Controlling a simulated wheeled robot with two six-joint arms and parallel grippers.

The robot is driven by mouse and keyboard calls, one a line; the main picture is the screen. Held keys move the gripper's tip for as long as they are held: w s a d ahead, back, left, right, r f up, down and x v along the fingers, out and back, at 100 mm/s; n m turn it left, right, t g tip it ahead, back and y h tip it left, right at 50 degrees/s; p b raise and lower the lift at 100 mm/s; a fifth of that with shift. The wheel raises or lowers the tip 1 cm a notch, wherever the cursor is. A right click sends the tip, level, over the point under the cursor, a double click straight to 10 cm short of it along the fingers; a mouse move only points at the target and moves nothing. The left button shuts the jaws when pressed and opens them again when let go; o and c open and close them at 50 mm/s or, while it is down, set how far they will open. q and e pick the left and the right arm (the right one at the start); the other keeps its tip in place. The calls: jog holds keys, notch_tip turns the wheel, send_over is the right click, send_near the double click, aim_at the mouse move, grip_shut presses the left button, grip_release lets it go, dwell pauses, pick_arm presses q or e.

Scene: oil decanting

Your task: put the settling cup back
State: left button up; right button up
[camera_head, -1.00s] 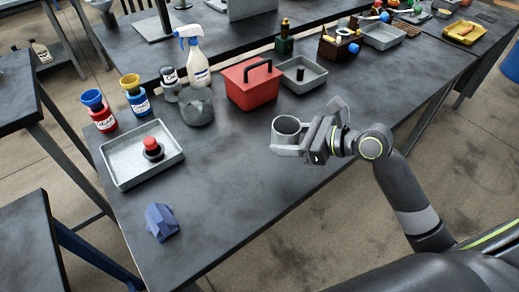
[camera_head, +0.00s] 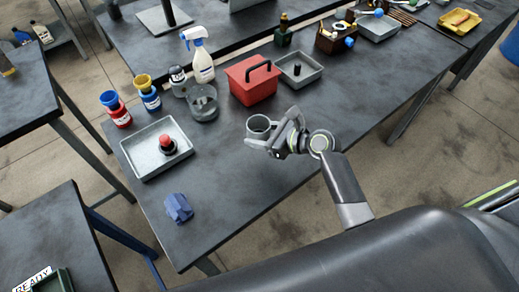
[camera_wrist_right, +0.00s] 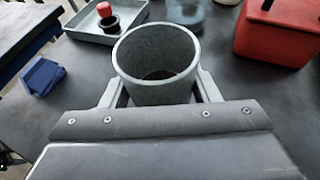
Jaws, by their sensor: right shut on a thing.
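The settling cup (camera_head: 258,125) is a grey open-topped cylinder. My right gripper (camera_head: 256,140) is shut on it and holds it upright over the table, left of the arm. In the right wrist view the cup (camera_wrist_right: 157,62) sits between the two fingers of the right gripper (camera_wrist_right: 160,92), with a little brownish matter at its bottom. Whether the cup touches the table is hard to tell. My left gripper is not in view.
A grey tray (camera_head: 133,170) with a red-capped item, a round grey vessel (camera_head: 203,105), a red toolbox (camera_head: 252,88) and a spray bottle (camera_head: 203,68) stand beyond. The table between is clear.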

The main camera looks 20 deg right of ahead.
aim_at(260, 156)
notch_tip(260, 156, down, 8)
jog(key=shift+f+b, duration=0.15)
jog(key=shift+b, duration=0.3)
jog(key=shift+f, duration=0.15)
jog(key=o, duration=1.2)
jog(key=shift+r, duration=0.2)
jog(key=v, duration=1.2)
jog(key=shift+b, duration=0.4)
